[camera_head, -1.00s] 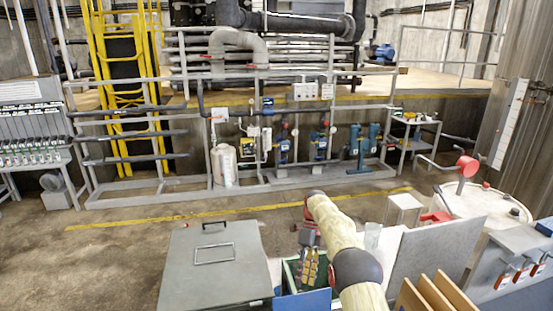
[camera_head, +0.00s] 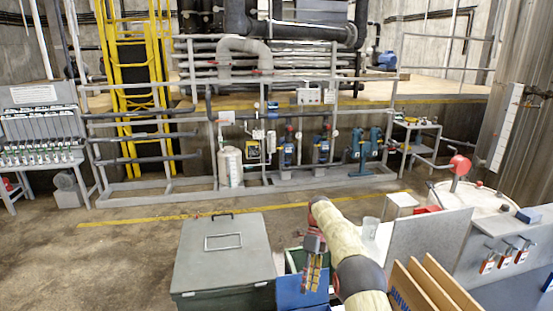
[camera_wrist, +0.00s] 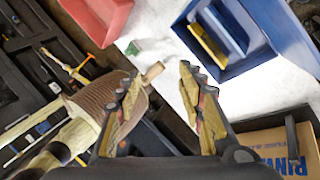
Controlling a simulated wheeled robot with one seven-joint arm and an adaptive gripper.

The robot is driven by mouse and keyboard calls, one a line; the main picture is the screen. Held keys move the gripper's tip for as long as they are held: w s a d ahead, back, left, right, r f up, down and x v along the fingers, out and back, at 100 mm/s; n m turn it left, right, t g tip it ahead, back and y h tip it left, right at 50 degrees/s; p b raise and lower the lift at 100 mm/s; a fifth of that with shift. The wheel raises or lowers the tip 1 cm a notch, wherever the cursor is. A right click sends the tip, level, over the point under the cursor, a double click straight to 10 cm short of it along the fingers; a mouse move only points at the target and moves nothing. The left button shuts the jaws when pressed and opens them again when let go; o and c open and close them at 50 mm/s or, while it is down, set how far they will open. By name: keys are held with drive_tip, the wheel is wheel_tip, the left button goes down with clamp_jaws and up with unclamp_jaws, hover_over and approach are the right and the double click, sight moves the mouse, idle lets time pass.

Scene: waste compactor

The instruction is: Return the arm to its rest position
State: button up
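My arm (camera_head: 345,247) reaches forward from the bottom of the head view. My gripper (camera_head: 314,277) hangs at its far end, pointing down in front of a blue bin (camera_head: 288,291). In the wrist view my gripper (camera_wrist: 160,75) has its two yellow-padded fingers spread apart, with nothing between them. Below the fingers is a white surface (camera_wrist: 165,45) with a small green piece (camera_wrist: 133,48) on it.
A grey lidded box (camera_head: 223,262) stands left of my gripper. Grey panels (camera_head: 430,247) and wooden boards (camera_head: 440,283) stand to the right. The wrist view shows a blue tray (camera_wrist: 262,58), a red bin (camera_wrist: 98,18) and a cardboard box (camera_wrist: 262,148). Open floor lies behind.

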wheel_tip(320, 180, down, 6)
drive_tip(key=n, duration=0.7)
drive_tip(key=s+d+r+n+t+h+b, duration=0.1)
drive_tip(key=s+d+r+n+t+b, duration=0.15)
drive_tip(key=s+r+n, duration=0.35)
drive_tip(key=s+d+r+n+t+b, duration=0.1)
drive_tip(key=s+n+t+b, duration=0.15)
drive_tip(key=s+n, duration=0.4)
drive_tip(key=s+d+r+n+t+h+b, duration=0.1)
drive_tip(key=s+d+r+n+b, duration=0.2)
drive_tip(key=s, duration=0.6)
drive_tip(key=s+d+r+n+t+b, duration=0.1)
drive_tip(key=s+t+b, duration=0.5)
drive_tip(key=s, duration=1.4)
drive_tip(key=n+b, duration=0.1)
drive_tip(key=b, duration=0.3)
drive_tip(key=shift+s+d, duration=0.25)
drive_tip(key=shift+w+r, duration=0.1)
drive_tip(key=shift+c, duration=0.3)
